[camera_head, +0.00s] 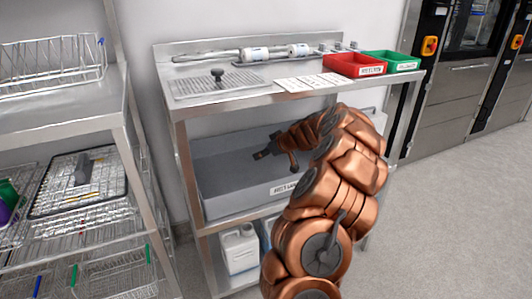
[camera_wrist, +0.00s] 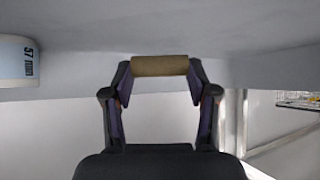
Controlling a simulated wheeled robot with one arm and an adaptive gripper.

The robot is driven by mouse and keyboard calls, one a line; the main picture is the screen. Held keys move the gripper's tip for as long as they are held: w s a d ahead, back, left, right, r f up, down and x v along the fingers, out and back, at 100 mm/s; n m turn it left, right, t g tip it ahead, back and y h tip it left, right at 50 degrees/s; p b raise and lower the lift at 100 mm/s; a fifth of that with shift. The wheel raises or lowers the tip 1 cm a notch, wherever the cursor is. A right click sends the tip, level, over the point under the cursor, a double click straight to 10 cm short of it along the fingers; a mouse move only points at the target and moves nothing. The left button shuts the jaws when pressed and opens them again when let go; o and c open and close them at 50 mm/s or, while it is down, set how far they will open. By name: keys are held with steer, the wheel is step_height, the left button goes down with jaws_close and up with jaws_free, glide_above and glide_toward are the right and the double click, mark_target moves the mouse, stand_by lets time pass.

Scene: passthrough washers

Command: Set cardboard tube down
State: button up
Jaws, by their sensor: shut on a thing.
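A short brown cardboard tube (camera_wrist: 160,66) lies crosswise between my fingertips in the wrist view. My gripper (camera_wrist: 160,72) is shut on it, with one finger at each end. A pale grey surface lies right behind the tube; I cannot tell whether they touch. In the head view my gripper (camera_head: 264,153) reaches in under the steel table top, at the opening of a large grey bin (camera_head: 235,200) on the shelf. The tube cannot be made out clearly in the head view.
A white container with a blue label (camera_wrist: 18,62) is at the left of the wrist view. On the table top (camera_head: 235,103) stand a red bin (camera_head: 352,66), a green bin (camera_head: 397,63) and white cards (camera_head: 310,83). A wire rack (camera_head: 80,215) stands at left.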

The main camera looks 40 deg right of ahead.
steer(key=shift+f+b, duration=0.45)
steer(key=shift+b, duration=0.1)
steer(key=o, duration=0.8)
steer(key=shift+o, duration=0.2)
steer(key=shift+r, duration=0.1)
steer(key=shift+r+p, duration=0.75)
steer(key=shift+p, duration=0.35)
steer(key=p+v, duration=0.2)
steer(key=v, duration=0.9)
steer(key=shift+s, duration=0.4)
steer(key=shift+w+r, duration=0.1)
steer(key=shift+r, duration=0.05)
